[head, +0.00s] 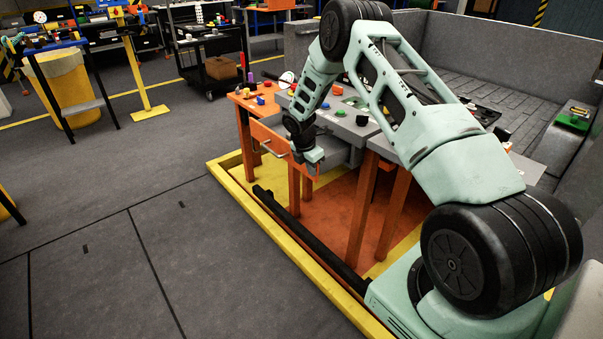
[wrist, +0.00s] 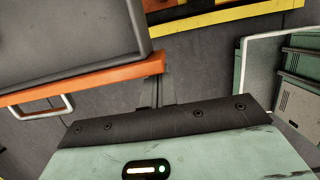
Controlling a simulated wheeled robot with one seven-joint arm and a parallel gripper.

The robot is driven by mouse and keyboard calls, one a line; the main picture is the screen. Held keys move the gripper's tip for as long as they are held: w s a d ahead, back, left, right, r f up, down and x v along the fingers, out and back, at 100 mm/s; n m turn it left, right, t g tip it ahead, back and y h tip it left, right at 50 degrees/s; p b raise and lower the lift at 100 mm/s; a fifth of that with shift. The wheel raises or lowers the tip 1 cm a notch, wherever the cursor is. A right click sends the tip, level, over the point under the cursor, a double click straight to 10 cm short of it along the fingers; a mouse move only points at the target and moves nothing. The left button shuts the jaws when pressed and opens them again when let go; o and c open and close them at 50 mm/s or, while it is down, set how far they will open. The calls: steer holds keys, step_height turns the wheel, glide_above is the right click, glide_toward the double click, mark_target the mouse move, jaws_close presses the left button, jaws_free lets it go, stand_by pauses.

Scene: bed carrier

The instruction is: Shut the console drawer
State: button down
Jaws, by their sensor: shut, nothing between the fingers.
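The console drawer stands pulled out from the console. Its orange front (head: 269,138) carries a light bar handle, and behind it is a grey tray. In the wrist view the orange front (wrist: 100,81) runs across the upper left, with the handle (wrist: 42,108) on its outer face and the grey tray (wrist: 70,40) behind it. My gripper (head: 314,172) is at the right end of the drawer front. In the wrist view its dark fingers (wrist: 157,90) are together and empty, close by that end of the front. I cannot tell whether they touch it.
The console's grey top (head: 335,121) holds coloured buttons and knobs. Orange legs (head: 357,220) stand below it. A yellow-edged platform (head: 262,224) with a black bar (head: 300,232) surrounds the legs. Open grey floor (head: 120,210) lies to the left.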

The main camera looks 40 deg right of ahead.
mark_target(334, 156)
steer(key=d, duration=1)
steer(key=d+b, duration=0.1)
steer(key=d, duration=0.4)
steer(key=shift+w+d, duration=0.25)
steer(key=a, duration=0.4)
steer(key=shift+a+p, duration=0.3)
steer(key=b+v, duration=0.1)
steer(key=v, duration=0.9)
steer(key=shift+s+d, duration=0.15)
steer(key=shift+d, duration=0.1)
